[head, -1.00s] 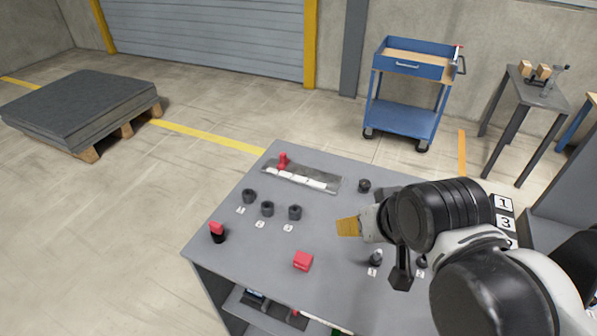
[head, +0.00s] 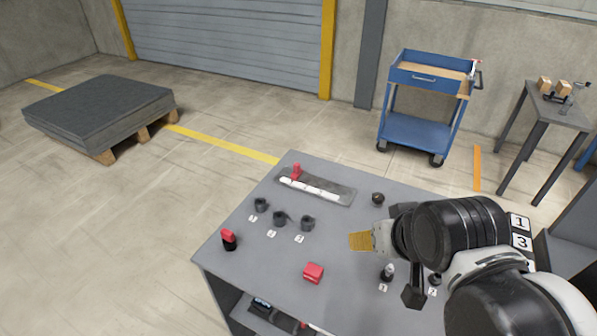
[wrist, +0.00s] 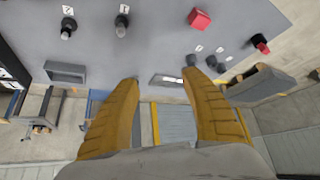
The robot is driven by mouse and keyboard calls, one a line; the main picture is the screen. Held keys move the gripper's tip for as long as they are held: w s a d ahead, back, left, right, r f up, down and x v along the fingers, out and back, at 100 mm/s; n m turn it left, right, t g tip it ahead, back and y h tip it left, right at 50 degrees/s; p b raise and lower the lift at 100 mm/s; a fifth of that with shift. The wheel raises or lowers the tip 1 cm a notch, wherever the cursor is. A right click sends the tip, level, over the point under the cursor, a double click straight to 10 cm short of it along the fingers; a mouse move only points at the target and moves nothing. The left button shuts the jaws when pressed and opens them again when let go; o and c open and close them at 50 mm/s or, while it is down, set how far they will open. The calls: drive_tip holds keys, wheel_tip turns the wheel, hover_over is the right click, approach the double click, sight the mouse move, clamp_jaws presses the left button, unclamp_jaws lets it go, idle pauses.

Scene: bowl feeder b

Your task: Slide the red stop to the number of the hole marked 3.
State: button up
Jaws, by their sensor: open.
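The red stop (head: 296,170) stands upright near the left end of a grey rail (head: 345,197) with a white marked strip, at the table's far edge. The strip's numbers are too small to read. Three dark round pieces (head: 280,218) stand in front of it, each with a white label (head: 299,239) that I cannot read clearly. My gripper (head: 361,241) is over the right middle of the table, apart from the stop and rail. In the wrist view, its yellow fingers (wrist: 160,78) are spread and empty, with part of the rail showing beyond them. The stop is not clear there.
On the grey table (head: 250,245) are a red block (head: 313,272), a red-topped black switch (head: 229,239), a dark knob (head: 378,198) and labelled knobs (head: 387,273). Number cards (head: 521,222) stand at the right. A blue cart (head: 425,100) is behind, clear of the table.

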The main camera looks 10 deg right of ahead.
idle(0.3)
drive_tip(key=c, duration=0.3)
drive_tip(key=w+a+r+m+g, duration=0.15)
drive_tip(key=w+r, duration=0.35)
drive_tip(key=w, duration=0.5)
drive_tip(key=m+g+h+p, duration=0.1)
drive_tip(key=m+g+h, duration=0.1)
drive_tip(key=m, duration=0.3)
hover_over(295, 165)
drive_tip(key=s+a, duration=0.2)
drive_tip(key=s, duration=0.1)
wheel_tip(295, 165, down, 10)
drive_tip(key=shift+h, duration=0.3)
drive_tip(key=b+x, duration=0.3)
drive_tip(key=x, duration=0.7)
drive_tip(key=shift+w+d+f, duration=0.1)
drive_tip(key=shift+f, duration=0.3)
